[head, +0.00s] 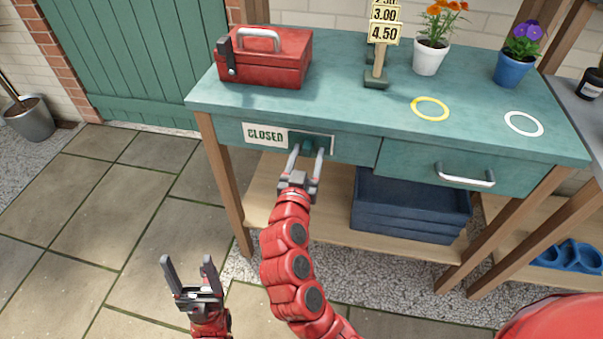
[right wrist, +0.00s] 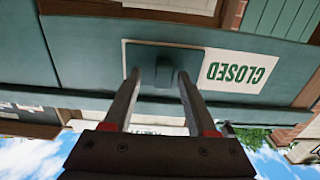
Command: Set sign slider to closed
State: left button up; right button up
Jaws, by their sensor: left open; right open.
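The sign plate (head: 265,135) is on the front of the green bench, and its left part shows the word CLOSED. The dark green slider (head: 329,143) covers the right part of the plate. In the right wrist view, CLOSED (right wrist: 240,73) reads upside down beside the slider (right wrist: 195,58). My right gripper (head: 306,151) is open at the slider, with its fingers on either side of the small knob (right wrist: 164,78). I cannot tell whether they touch it. My left gripper (head: 188,264) is open and empty over the paving, away from the bench.
A drawer with a metal handle (head: 465,175) is right of the sign. On the bench top stand a red toolbox (head: 268,60), price signs (head: 385,34), a white pot (head: 430,57) and a blue pot (head: 512,69). Blue crates (head: 410,208) sit on the shelf below.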

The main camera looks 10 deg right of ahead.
jog(key=b+v, duration=0.1)
jog(key=v, duration=1.6)
jog(key=shift+w, duration=0.1)
